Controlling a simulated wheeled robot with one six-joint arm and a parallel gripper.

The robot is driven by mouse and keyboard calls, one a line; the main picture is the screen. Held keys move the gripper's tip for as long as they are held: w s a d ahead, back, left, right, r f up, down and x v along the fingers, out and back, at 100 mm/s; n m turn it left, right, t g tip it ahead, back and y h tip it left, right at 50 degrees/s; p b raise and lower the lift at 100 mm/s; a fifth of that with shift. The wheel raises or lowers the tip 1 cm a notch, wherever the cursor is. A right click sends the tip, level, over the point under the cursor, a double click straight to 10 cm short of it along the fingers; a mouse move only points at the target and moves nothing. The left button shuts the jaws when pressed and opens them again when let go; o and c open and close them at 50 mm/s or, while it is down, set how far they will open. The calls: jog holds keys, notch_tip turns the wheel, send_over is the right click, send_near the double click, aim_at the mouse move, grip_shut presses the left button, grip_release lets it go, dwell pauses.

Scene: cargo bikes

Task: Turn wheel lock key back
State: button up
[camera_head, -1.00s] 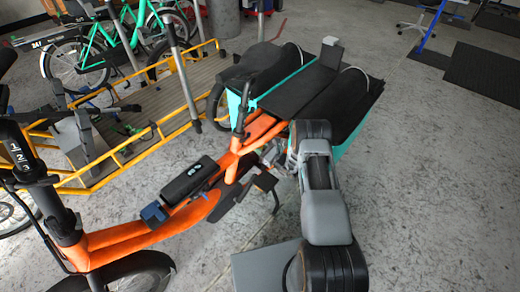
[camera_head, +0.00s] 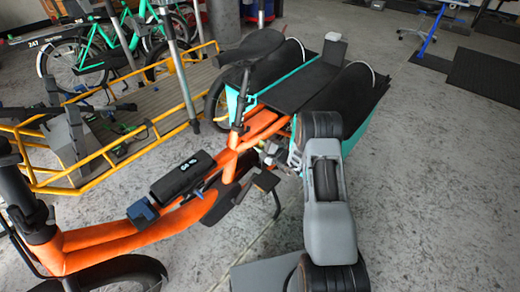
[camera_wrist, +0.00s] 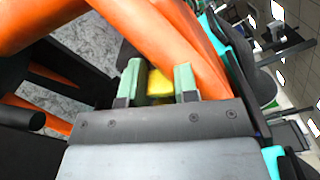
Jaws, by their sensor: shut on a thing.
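The orange cargo bike (camera_head: 120,235) stands across the head view, its front end at the lower left and its rear rack at the upper middle. In the wrist view my gripper (camera_wrist: 158,82) is at the orange frame (camera_wrist: 180,45), with its two green fingers on either side of a small yellow piece (camera_wrist: 160,86). The gripper is shut on this piece, which I take to be the wheel lock key. The lock body and the key's turn angle cannot be made out. In the head view my arm hides most of the gripper and the rear wheel area.
Black panniers with turquoise sides (camera_head: 364,100) hang at the bike's rear, close to my arm. A yellow-railed cargo platform (camera_head: 105,155) stands to the left, with green bikes (camera_head: 115,45) behind. Grey floor (camera_head: 445,190) is open on the right.

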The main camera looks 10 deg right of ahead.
jog(key=n+b, duration=0.4)
jog(key=shift+f+b, duration=0.3)
jog(key=shift+b, duration=0.05)
jog(key=shift+r+n+b, duration=0.1)
jog(key=shift+n+b, duration=0.45)
jog(key=shift+n, duration=0.15)
jog(key=shift+r, duration=0.1)
jog(key=o, duration=0.9)
jog(key=shift+s, duration=0.1)
jog(key=p+v, duration=0.2)
jog(key=v, duration=1.1)
jog(key=shift+s+d+p, duration=0.25)
jog(key=shift+s+p, duration=0.05)
jog(key=shift+p, duration=0.1)
